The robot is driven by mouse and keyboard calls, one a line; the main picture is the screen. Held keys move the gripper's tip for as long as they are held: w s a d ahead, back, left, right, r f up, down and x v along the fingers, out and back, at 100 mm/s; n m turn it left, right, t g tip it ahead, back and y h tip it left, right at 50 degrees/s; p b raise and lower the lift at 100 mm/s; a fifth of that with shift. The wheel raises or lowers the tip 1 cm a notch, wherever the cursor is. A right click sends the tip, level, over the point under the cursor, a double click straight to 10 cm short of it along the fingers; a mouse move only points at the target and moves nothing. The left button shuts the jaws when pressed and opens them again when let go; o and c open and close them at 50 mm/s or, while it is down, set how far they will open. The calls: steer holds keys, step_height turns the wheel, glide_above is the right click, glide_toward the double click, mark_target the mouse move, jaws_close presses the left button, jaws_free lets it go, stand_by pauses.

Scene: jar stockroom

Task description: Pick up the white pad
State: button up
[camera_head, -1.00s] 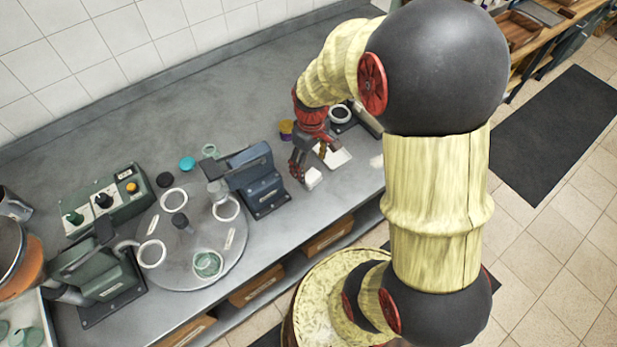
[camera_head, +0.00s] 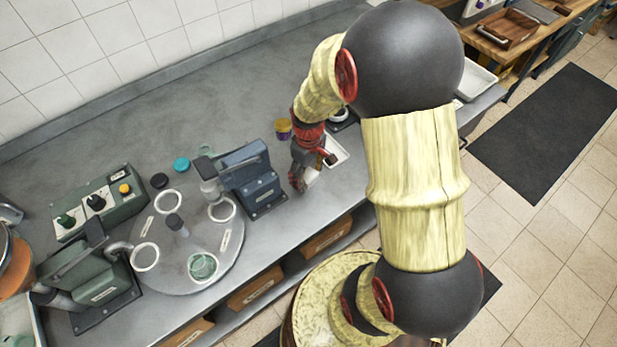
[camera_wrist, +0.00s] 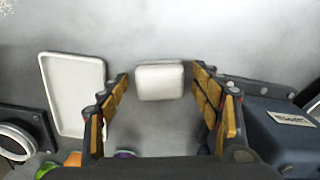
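The white pad (camera_wrist: 160,81) is a small block with rounded edges lying on the grey counter. In the wrist view it lies ahead, between my two finger tips, with a gap showing on each side. My gripper (camera_head: 303,180) is open and points down at the pad near the counter's front edge. In the head view the fingers hide much of the pad (camera_head: 313,175), so its contact with them cannot be told there.
A shallow white tray (camera_wrist: 75,92) lies left of the fingers in the wrist view. A blue machine (camera_head: 252,180) stands close on the other side. A purple and yellow jar (camera_head: 283,129) stands behind. A round turntable (camera_head: 192,250) with white rings is farther left.

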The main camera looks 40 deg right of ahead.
mark_target(309, 175)
steer(key=c, duration=1)
steer(key=shift+o, duration=0.2)
steer(key=shift+r, duration=0.1)
steer(key=shift+r, duration=0.5)
step_height(309, 175, up, 3)
steer(key=shift+f+p, duration=0.2)
steer(key=shift+p, duration=0.35)
steer(key=s+a+r+p, duration=0.3)
steer(key=s+a+r, duration=0.3)
steer(key=s+r, duration=0.3)
steer(key=s, duration=0.3)
steer(key=shift+s+r+p, duration=0.15)
steer(key=shift+s+p, duration=0.15)
steer(key=shift+s, duration=0.05)
